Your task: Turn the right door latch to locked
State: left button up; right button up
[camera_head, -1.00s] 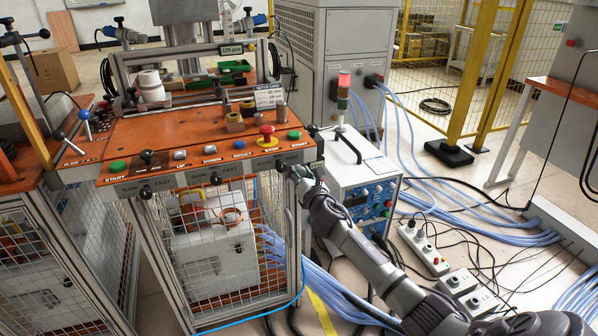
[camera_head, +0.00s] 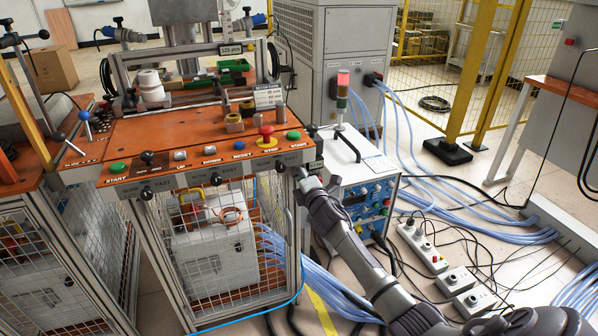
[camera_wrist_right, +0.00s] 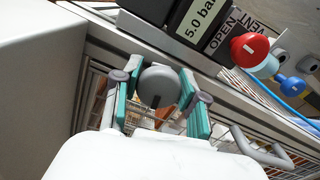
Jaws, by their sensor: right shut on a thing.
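The right door latch (camera_wrist_right: 158,87) is a round grey knob with a dark slot or bar across its face. It shows in the right wrist view between the two teal-padded fingers of my right gripper (camera_wrist_right: 158,100), which is shut on it. In the head view my right gripper (camera_head: 303,180) is at the right front corner of the bench, just below the control panel, by the mesh door (camera_head: 262,215). The latch is hidden there behind the gripper, so I cannot tell its angle from that view. My left gripper is not in view.
Above the gripper sit a 5.0 bar display (camera_wrist_right: 195,22), a red knob (camera_wrist_right: 250,49) and a blue knob (camera_wrist_right: 290,86). A white and blue power unit (camera_head: 362,190) stands right of the bench. Hoses (camera_head: 440,195) and power strips (camera_head: 455,280) cover the floor on the right.

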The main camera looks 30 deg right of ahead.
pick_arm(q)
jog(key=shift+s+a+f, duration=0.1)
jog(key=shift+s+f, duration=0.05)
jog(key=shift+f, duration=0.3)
pick_arm(e)
jog(key=shift+d+m, duration=0.1)
jog(key=shift+m, duration=1)
jog(key=o, duration=0.8)
jog(key=shift+c, duration=0.2)
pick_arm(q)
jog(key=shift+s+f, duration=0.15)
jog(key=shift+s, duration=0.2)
pick_arm(e)
jog(key=o, duration=0.4)
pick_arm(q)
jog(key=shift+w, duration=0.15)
pick_arm(e)
jog(key=v, duration=1.2)
jog(key=shift+f, duration=0.1)
